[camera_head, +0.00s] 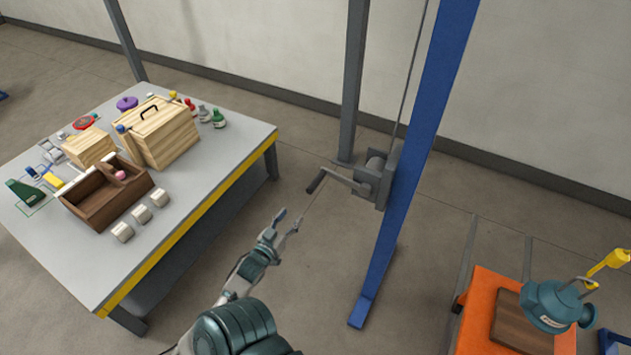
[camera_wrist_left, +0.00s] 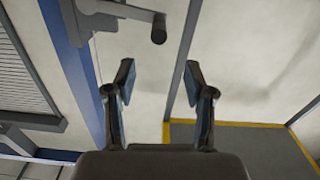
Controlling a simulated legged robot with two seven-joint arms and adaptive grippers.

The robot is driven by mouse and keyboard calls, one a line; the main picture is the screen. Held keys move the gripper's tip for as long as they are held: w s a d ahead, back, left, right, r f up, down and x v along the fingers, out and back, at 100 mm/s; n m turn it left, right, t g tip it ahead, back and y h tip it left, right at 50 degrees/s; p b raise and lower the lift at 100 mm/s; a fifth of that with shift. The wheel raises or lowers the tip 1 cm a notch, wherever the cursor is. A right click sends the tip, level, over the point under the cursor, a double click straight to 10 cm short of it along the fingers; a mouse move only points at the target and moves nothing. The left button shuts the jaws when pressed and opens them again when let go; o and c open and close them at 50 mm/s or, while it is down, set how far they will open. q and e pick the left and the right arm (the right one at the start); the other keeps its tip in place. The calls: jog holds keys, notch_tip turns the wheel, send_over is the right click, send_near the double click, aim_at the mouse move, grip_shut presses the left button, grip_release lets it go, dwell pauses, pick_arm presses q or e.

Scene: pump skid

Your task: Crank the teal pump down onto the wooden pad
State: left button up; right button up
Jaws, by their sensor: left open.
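The teal pump (camera_head: 556,303) is at the lower right in the head view, over or beside a dark wooden pad (camera_head: 518,322) on an orange base (camera_head: 484,300); whether it touches the pad I cannot tell. A winch with a crank (camera_head: 348,181) is mounted on the blue post (camera_head: 412,150), its dark handle grip (camera_head: 316,181) pointing left. My left gripper (camera_head: 288,220) is open and empty, below and left of the handle, apart from it. In the left wrist view, the open fingers (camera_wrist_left: 160,90) show with the handle grip (camera_wrist_left: 159,28) beyond them. My right gripper is not in view.
A grey table (camera_head: 200,180) with a yellow edge stands at the left, holding wooden boxes (camera_head: 158,132), a dark divided tray (camera_head: 90,215) and small items. A cable runs up from the winch. A yellow hook (camera_head: 612,260) is by the pump. Floor between table and post is clear.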

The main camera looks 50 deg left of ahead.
aim_at(316, 183)
pick_arm(q)
jog(key=p+x, duration=0.1)
jog(key=x, duration=1.6)
jog(key=shift+w+a, duration=0.1)
jog(key=shift+w, duration=0.15)
jog(key=shift+r, duration=0.1)
grip_shut()
